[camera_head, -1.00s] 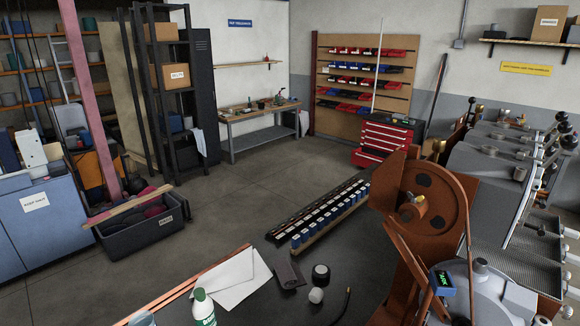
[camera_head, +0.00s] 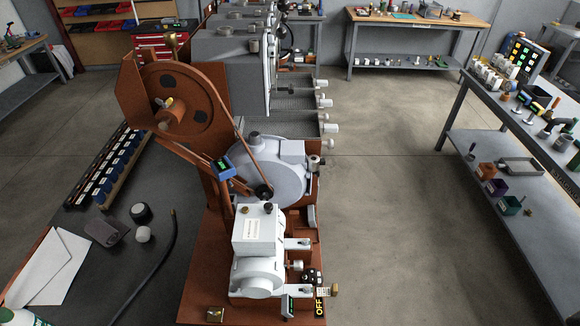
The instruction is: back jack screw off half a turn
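The brown-red roaster drive stands left of centre, with a large wheel (camera_head: 187,118) and a belt running down to a small black pulley (camera_head: 264,191). A blue meter with a green display (camera_head: 222,167) sits at the belt. A white motor housing (camera_head: 257,233) is at the front of the base. A brass knob (camera_head: 334,289) shows at its right front, near a black "OFF" tag (camera_head: 319,307). A brass piece (camera_head: 215,314) sits at the front left of the base. I cannot tell which brass part is the jack screw. Neither gripper is in view.
A dark bench top (camera_head: 115,270) to the left holds white paper (camera_head: 52,268), a black hose (camera_head: 160,262), a dark cloth, small round items and a long sample rack (camera_head: 110,165). A grey workbench (camera_head: 520,130) with tools stands at the right. The floor between is clear.

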